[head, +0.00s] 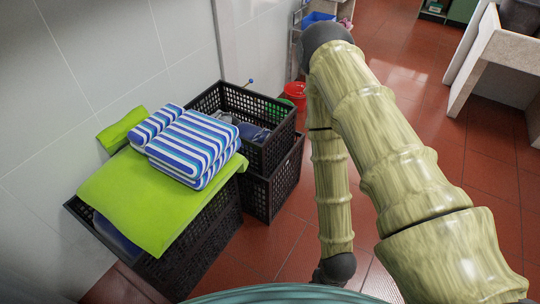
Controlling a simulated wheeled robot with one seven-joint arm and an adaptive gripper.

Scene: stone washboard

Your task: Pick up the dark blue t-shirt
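A folded dark blue cloth (254,132), which looks like the t-shirt, lies inside the rear black crate (283,137), near its front right corner. Grey clothing lies beside it, and the crate walls hide part of it. Another blue cloth (118,236) shows in the front crate under a lime green cloth, mostly covered, so I cannot tell what it is. My arm reaches up on the right, bends at the top and comes down right of the crates. My gripper is not visible; the arm's lower end is at the bottom of the view, apart from the cloths.
Blue-and-white striped folded towels (192,143) lie on the lime green cloth (140,200) over the front black crate (190,255). A red bucket (295,91) stands behind. A white tiled wall (60,110) borders the left. Red floor (475,140) is open on the right.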

